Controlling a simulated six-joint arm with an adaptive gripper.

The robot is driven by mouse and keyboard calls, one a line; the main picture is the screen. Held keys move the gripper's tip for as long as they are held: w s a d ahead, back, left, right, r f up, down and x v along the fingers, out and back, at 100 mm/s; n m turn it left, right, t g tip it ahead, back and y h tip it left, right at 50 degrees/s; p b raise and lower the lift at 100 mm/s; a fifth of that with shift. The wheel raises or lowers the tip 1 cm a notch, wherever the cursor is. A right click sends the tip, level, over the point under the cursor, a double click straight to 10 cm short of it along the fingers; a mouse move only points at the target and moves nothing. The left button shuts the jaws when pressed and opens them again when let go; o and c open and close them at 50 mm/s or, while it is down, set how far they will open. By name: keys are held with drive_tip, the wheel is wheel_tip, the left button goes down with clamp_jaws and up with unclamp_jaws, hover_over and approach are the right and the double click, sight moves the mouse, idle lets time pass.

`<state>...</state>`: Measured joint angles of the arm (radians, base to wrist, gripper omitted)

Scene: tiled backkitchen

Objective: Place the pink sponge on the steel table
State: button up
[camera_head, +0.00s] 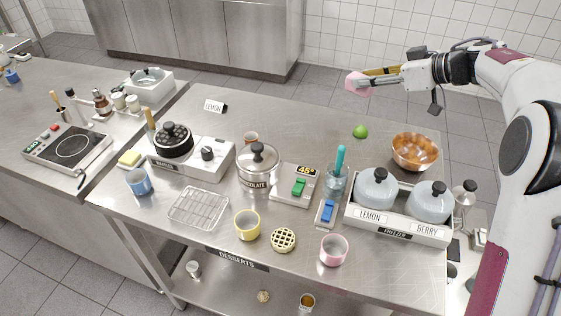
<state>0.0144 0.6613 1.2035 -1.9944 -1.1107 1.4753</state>
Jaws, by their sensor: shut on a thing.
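The pink sponge (357,83) is between the fingertips of my gripper (366,81). My gripper is shut on it and holds it in the air, at the far right edge of the steel table (290,118) as seen in the head view. The sponge looks apart from the table top; its exact height is hard to tell. The fingers hide part of it. The steel table carries several kitchen things, and its far part under and left of the sponge is bare.
A green lime (360,131) and a copper bowl (415,150) stand near the table's right side. A lidded pot (258,170), waffle burner (190,155) and freezer box with domes (398,222) fill the middle and front.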

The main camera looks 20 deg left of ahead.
drive_tip(key=a, duration=0.7)
wheel_tip(320, 180, down, 10)
drive_tip(key=w, duration=0.1)
drive_tip(key=shift+a+f, duration=0.15)
drive_tip(key=shift+a, duration=0.1)
drive_tip(key=shift+f, duration=0.1)
drive_tip(key=shift+f, duration=3.05)
drive_tip(key=shift+f, duration=0.1)
drive_tip(key=shift+f, duration=1.75)
drive_tip(key=shift+f, duration=0.1)
